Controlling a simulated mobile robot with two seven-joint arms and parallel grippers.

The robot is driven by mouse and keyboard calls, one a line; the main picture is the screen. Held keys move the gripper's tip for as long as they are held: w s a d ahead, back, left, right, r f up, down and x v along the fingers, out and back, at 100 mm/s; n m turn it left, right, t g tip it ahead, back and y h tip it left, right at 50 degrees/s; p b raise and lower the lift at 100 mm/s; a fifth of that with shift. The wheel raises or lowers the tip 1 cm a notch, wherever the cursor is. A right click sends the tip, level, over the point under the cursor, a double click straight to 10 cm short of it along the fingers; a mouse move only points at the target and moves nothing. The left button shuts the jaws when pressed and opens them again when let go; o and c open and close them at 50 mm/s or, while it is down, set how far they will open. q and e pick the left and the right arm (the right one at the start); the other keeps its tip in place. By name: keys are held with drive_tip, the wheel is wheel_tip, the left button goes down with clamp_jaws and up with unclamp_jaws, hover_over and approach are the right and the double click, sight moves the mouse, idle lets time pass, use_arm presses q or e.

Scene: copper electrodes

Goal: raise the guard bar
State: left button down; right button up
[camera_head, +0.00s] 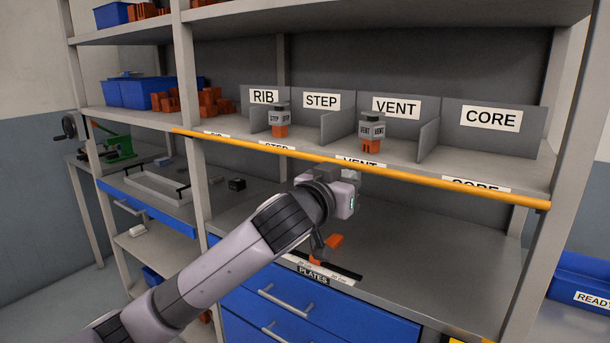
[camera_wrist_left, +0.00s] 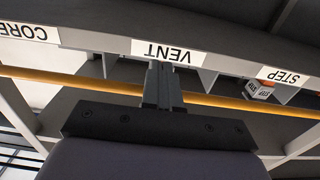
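The guard bar (camera_head: 370,165) is a long yellow-orange bar running across the front of the middle shelf, low along its lip, under the RIB, STEP, VENT and CORE compartments. It also crosses the left wrist view (camera_wrist_left: 225,102), which sees the shelf upside down. My left gripper (camera_head: 350,178) is just below the bar, near the VENT label. In the left wrist view its fingers (camera_wrist_left: 162,70) are together, with no object seen between them, and overlap the bar. Whether they touch the bar I cannot tell. My right gripper is not in view.
Orange pieces (camera_head: 327,248) lie on the lower counter by the PLATES label. Shelf posts (camera_head: 556,110) stand at the sides. Counter space at right is clear.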

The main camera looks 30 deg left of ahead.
use_arm(q)
drive_tip(key=shift+w+r, duration=0.2)
drive_tip(key=shift+r, duration=1.05)
drive_tip(key=shift+f, duration=0.1)
drive_tip(key=shift+s+f, duration=0.25)
drive_tip(key=shift+f, duration=0.4)
drive_tip(key=s, duration=0.6)
drive_tip(key=shift+s+a, duration=0.25)
drive_tip(key=shift+s, duration=0.1)
